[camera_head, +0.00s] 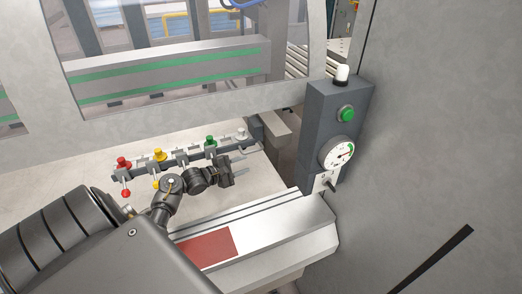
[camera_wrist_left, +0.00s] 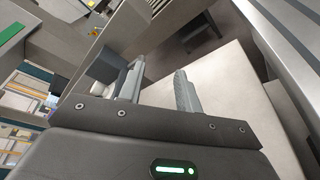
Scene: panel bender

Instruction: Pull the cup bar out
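The cup bar (camera_head: 190,158) is a dark bar with red, yellow, green and white knobs along it. It lies over the pale bed, below the machine's window. A pale rounded part shows beside the left finger. My right gripper is in neither view.
A dark control box (camera_head: 337,125) with a green button, a gauge and a white-topped lamp stands at the right. A metal ledge with a red pad (camera_head: 207,249) lies in front. The window frame (camera_head: 170,118) is behind the bar. The pale bed is mostly clear.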

